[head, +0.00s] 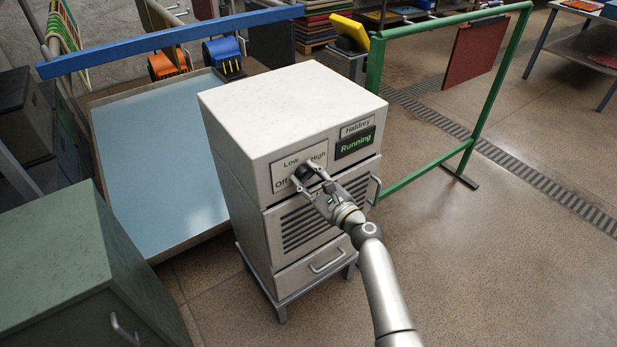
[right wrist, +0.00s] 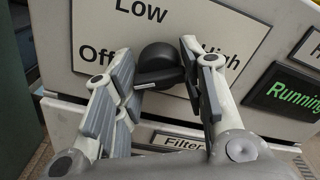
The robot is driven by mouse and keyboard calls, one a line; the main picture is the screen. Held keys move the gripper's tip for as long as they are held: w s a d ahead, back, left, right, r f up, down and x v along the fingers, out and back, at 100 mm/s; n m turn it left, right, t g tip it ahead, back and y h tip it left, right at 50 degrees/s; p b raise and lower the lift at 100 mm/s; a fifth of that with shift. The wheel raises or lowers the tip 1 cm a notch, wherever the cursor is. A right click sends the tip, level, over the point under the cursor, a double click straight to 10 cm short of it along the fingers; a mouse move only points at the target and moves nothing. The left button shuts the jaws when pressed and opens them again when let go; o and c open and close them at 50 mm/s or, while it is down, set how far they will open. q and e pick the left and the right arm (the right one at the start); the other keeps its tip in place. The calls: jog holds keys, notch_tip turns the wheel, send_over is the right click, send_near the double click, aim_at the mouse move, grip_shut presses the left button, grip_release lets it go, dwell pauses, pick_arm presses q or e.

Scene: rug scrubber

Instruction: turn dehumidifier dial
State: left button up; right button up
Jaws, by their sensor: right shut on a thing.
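The white dehumidifier (head: 290,105) stands on a low stand in the middle of the head view. Its front has a white plate marked Off, Low and High, with a black dial (right wrist: 158,57) on it. The display (head: 355,142) beside the plate reads "Running" in green. My right gripper (head: 306,174) is at the dial, its fingers on either side of the dial's grip bar, shut on it. The fingers hide part of the dial and of the "High" label. I cannot tell exactly which mark the dial points to. My left gripper is not in view.
A green cabinet (head: 70,255) stands at the front left. A shallow basin with a blue floor (head: 160,150) lies left of the dehumidifier, under a blue beam (head: 170,40). A green frame (head: 374,65) stands behind to the right. The floor at the right is clear.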

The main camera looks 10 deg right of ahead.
jog(key=shift+f, duration=0.1)
jog(key=o, duration=1)
jog(key=shift+o, duration=0.2)
jog(key=v, duration=1.2)
